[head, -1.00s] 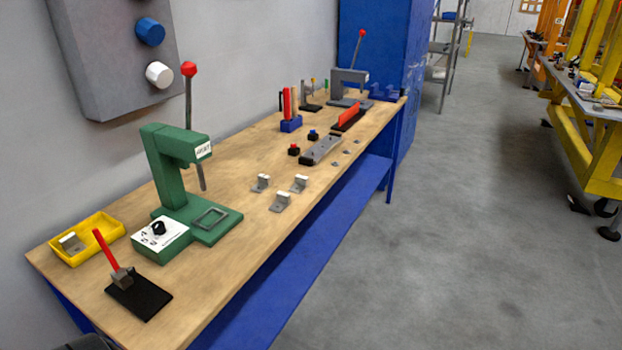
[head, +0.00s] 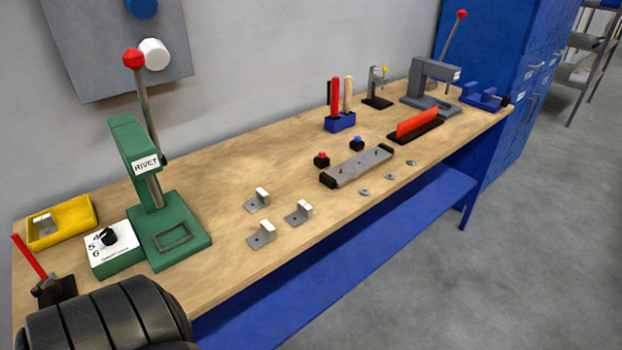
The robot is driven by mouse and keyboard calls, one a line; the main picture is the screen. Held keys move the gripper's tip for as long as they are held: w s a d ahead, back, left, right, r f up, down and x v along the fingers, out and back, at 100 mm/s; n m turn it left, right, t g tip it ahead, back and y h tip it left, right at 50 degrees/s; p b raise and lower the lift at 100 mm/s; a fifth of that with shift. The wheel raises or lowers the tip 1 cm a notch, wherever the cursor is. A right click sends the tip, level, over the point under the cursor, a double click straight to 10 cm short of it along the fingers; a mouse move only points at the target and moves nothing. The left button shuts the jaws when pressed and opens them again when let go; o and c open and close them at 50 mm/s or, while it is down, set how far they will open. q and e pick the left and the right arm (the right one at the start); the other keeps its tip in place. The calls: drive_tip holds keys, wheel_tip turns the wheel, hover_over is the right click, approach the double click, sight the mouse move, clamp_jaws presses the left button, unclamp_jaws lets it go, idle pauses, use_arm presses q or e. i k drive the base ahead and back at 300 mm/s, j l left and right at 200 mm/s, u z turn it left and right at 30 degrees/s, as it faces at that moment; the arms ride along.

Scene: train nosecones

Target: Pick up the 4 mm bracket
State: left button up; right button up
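Three small grey brackets with white upright tabs stand apart on the wooden bench: a left one (head: 258,199), a front one (head: 262,235) and a right one (head: 299,211). Another similar bracket (head: 43,224) lies in the yellow tray (head: 75,238). Any size marks are too small to read, so I cannot tell which is 4 mm. Neither of my grippers is in view. A black ribbed part, probably of my own arm, covers the bottom left corner.
The green rivet press (head: 173,238) and its white dial box (head: 113,254) stand left of the brackets. A grey bar fixture (head: 357,167), small washers (head: 364,192), red and blue buttons (head: 321,160) and a grey press (head: 428,90) are farther right. Bare wood (head: 225,165) surrounds the brackets.

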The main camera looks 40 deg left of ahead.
sight(305, 212)
drive_tip(key=i+u, duration=0.3)
drive_tip(key=u, duration=0.15)
drive_tip(key=i+l+u, duration=0.2)
drive_tip(key=u, duration=0.25)
drive_tip(key=i+l+u, duration=0.3)
drive_tip(key=u, duration=0.15)
drive_tip(key=i+l+u, duration=0.25)
drive_tip(key=u, duration=0.2)
drive_tip(key=i+l+u, duration=0.15)
drive_tip(key=l+u, duration=0.3)
